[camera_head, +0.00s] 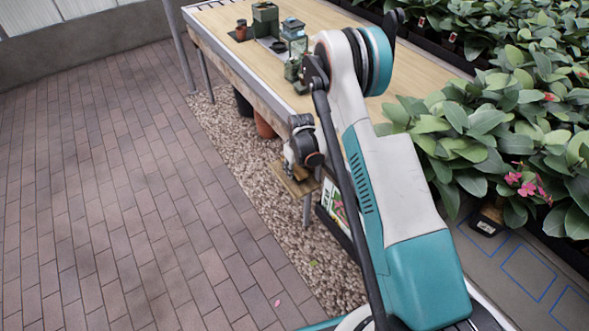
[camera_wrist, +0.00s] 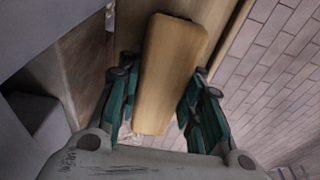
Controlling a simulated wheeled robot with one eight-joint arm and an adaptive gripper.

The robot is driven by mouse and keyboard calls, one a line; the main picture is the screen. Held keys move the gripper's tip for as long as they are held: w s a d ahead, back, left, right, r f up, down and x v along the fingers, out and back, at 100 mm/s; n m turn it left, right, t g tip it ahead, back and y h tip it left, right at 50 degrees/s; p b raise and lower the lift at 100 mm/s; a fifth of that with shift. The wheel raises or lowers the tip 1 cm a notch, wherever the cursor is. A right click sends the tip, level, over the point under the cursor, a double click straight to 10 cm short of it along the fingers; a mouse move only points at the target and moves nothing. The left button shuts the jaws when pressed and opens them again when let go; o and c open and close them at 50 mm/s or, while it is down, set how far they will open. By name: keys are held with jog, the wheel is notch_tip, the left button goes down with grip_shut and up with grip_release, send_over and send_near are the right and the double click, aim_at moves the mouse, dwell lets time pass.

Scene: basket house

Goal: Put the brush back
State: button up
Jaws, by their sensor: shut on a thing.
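The brush (camera_wrist: 170,75) shows in the wrist view as a long, light wooden block with rounded ends. My gripper (camera_wrist: 162,108) has its two green fingers on either side of the block and is shut on it. No bristles can be made out. In the head view, my gripper (camera_head: 300,165) hangs low beside the front edge of the wooden table (camera_head: 215,22). The brown wooden piece (camera_head: 294,181) just under it appears to be the brush, below the level of the tabletop.
Green pots and small containers (camera_head: 265,18) stand on the table. Brown pots (camera_head: 264,126) sit beneath it on gravel (camera_head: 222,128). Leafy plants (camera_head: 480,120) fill the right. The brick floor (camera_head: 110,180) at left is clear.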

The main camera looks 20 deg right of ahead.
aim_at(297, 168)
jog(key=shift+f, duration=0.15)
jog(key=o, duration=1)
jog(key=shift+o, duration=0.2)
notch_tip(297, 168, up, 12)
jog(key=s+p, duration=0.1)
jog(key=p, duration=0.3)
jog(key=shift+s+d, duration=0.3)
jog(key=shift+s, duration=0.05)
